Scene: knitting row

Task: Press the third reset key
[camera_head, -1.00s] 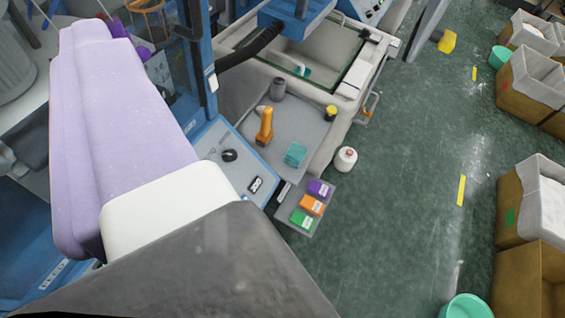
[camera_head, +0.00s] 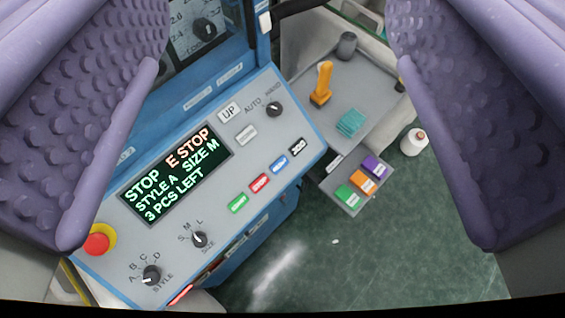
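A grey control panel (camera_head: 222,222) on a blue machine fills the middle of the view. A slanted row of keys on it runs green (camera_head: 238,203), red (camera_head: 259,183), blue (camera_head: 279,163) and black (camera_head: 298,146). The blue key is third from the green end; its small label is hard to read. The lit display (camera_head: 176,174) reads STOP, E STOP, STYLE A, SIZE M, 3 PCS LEFT. My gripper (camera_head: 280,245) is wide open and empty, its purple studded fingers at the left and right edges. Neither finger visibly touches a key.
The panel also bears a red mushroom button (camera_head: 97,243), style (camera_head: 152,275), size (camera_head: 199,239) and auto/hand (camera_head: 274,109) knobs. A grey tray (camera_head: 375,95) beside it holds an orange tool (camera_head: 321,84). A white cone (camera_head: 413,142) stands on the green floor.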

